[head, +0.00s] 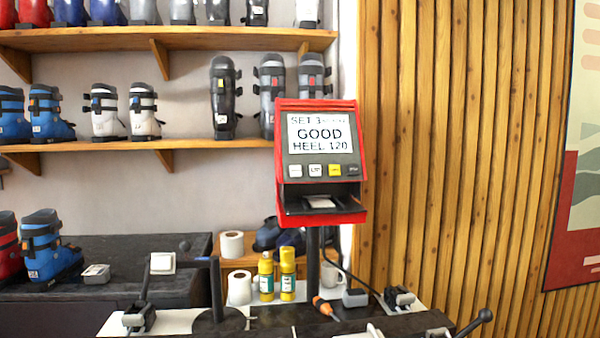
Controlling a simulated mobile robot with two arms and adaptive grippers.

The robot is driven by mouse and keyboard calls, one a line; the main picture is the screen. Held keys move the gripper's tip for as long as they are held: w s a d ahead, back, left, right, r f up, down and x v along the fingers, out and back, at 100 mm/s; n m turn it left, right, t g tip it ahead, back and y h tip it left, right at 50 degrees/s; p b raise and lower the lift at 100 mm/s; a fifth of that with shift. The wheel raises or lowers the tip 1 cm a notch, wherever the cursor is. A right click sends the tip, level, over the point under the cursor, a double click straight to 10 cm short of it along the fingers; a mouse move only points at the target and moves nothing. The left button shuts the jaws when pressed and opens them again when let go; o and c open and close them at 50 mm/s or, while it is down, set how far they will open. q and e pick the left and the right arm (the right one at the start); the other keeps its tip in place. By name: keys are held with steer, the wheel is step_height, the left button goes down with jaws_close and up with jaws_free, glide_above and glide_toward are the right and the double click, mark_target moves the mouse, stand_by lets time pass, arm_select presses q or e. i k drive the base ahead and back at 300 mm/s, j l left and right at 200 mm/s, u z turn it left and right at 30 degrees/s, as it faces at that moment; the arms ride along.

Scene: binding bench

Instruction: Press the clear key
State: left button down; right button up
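A red-framed terminal (361,170) stands on a dark post above the bench, with a dark grey face. Its screen (320,133) shows "GOOD" and "HEEL 120" below a line starting "SET". Under the screen is a row of keys: a pale key (295,171), a white key (315,170), a yellow key (334,170) and a dark key (353,170). Their labels are too small to read, so I cannot tell which is the clear key. Below the keys is a recess with a pale piece in it. Neither of my grippers is in view.
The bench (290,316) holds two yellow bottles, paper rolls, an orange-handled tool, a mug and ski bindings. A black-knobbed lever (485,316) rises at the lower right. Shelves of ski boots (110,40) fill the left wall. The space before the terminal's face looks clear.

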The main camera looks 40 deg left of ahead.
mark_target(352, 169)
steer(key=i+l+u, duration=0.2)
steer(key=u, duration=0.2)
steer(key=i+l+u, duration=0.5)
steer(key=l+u, duration=0.25)
steer(key=j, duration=0.1)
